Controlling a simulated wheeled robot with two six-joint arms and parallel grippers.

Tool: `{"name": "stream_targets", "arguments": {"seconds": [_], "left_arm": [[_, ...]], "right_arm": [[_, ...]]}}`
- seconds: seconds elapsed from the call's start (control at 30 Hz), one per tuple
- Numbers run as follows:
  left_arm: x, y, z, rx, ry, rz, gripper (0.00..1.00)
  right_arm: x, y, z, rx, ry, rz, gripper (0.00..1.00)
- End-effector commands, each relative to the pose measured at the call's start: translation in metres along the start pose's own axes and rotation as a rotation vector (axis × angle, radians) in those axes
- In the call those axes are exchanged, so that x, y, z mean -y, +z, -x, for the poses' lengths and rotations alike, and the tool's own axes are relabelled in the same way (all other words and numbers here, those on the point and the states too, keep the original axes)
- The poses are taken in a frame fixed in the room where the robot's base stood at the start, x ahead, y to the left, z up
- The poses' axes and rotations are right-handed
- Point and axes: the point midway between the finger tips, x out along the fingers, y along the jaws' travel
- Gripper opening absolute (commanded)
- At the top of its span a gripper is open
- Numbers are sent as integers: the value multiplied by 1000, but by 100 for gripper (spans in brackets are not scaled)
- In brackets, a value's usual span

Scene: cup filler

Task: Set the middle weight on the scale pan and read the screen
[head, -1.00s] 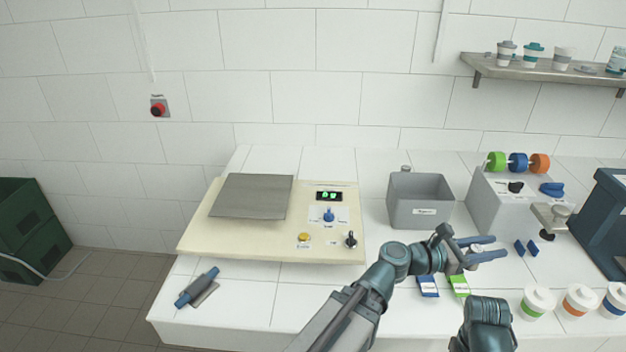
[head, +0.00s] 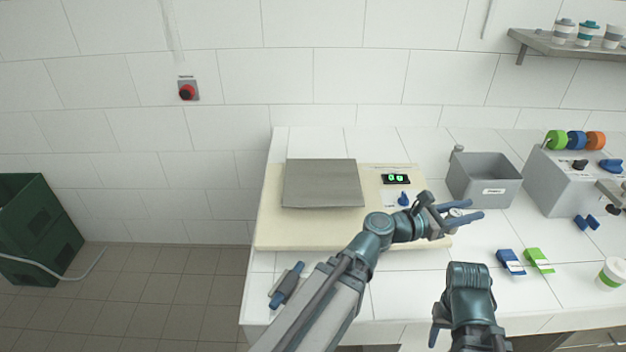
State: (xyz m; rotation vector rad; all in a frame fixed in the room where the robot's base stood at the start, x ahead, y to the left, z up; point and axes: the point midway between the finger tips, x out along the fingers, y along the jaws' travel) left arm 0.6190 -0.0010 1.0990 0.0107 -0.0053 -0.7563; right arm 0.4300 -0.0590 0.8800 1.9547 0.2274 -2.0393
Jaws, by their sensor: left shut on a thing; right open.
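The scale (head: 268,228) is a cream slab with a square grey pan (head: 322,183), which is bare. Its small dark screen (head: 396,179) shows green characters that look like "0 g". My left gripper (head: 458,213) is shut on a small grey metal weight (head: 455,213), mostly hidden between the blue fingers. It is right of the pan, over the scale's right edge. My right gripper (head: 462,335) is low at the bottom, apart from the scale; its fingers are hard to make out. Another small grey weight (head: 457,150) stands behind the grey bin.
A grey open bin (head: 484,190) stands right of the scale. Blue (head: 510,262) and green (head: 539,260) packets and a cup (head: 612,273) lie to the right. A blue-handled tool (head: 287,285) is at the front left. A blue knob (head: 403,199) sits below the screen.

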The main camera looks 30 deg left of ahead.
Motion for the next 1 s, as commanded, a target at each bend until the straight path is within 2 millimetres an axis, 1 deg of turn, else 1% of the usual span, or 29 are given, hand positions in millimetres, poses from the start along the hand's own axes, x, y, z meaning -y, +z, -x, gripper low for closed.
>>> {"name": "stream_targets", "arguments": {"seconds": [0.07, 0.13, 0.17, 0.2, 0.27, 0.3, 0.37, 0.4, 0.47, 0.5, 0.6, 0.7, 0.83, 0.9, 1.0], "left_arm": [[-22, -4, -4, -1, 90, 0, 0], [-49, -7, -5, -2, 205, 0, 0], [-62, -9, -4, -3, 262, 0, 0], [-80, -11, -2, -4, 342, 0, 0], [-107, -14, 4, -5, 464, 0, 0], [-124, -16, 10, -6, 545, 0, 0], [-147, -19, 21, -8, 666, 0, 0], [-162, -21, 29, -9, 747, 0, 0], [-182, -24, 44, -10, 868, 0, 0], [-194, -25, 55, -11, 947, 0, 0], [-216, -29, 83, -13, 1129, 0, 0], [-230, -32, 110, -15, 1283, 0, 0], [-239, -35, 136, -17, 1429, 0, 0], [-240, -35, 146, -18, 1482, 0, 0], [-241, -36, 154, -18, 1526, 0, 0]], "right_arm": [[0, 0, -4, 0, 0, 0, 50], [0, 0, -7, 0, 0, 0, 50], [1, 0, -8, 0, 0, 0, 50], [1, -1, -10, 0, 0, 0, 50], [1, -1, -13, 0, 0, 0, 50], [1, -1, -14, 0, 0, 0, 50], [2, -1, -17, 0, 0, 0, 50], [2, -1, -19, 0, 0, 0, 50], [2, -1, -21, 0, 0, 0, 50], [2, -1, -23, 0, 0, 0, 50], [2, -2, -26, 0, 0, 0, 50], [3, -2, -29, 0, 0, 0, 50], [3, -2, -32, 0, 0, 0, 50], [3, -2, -32, 0, 0, 0, 50], [3, -2, -33, 0, 0, 0, 50]]}}
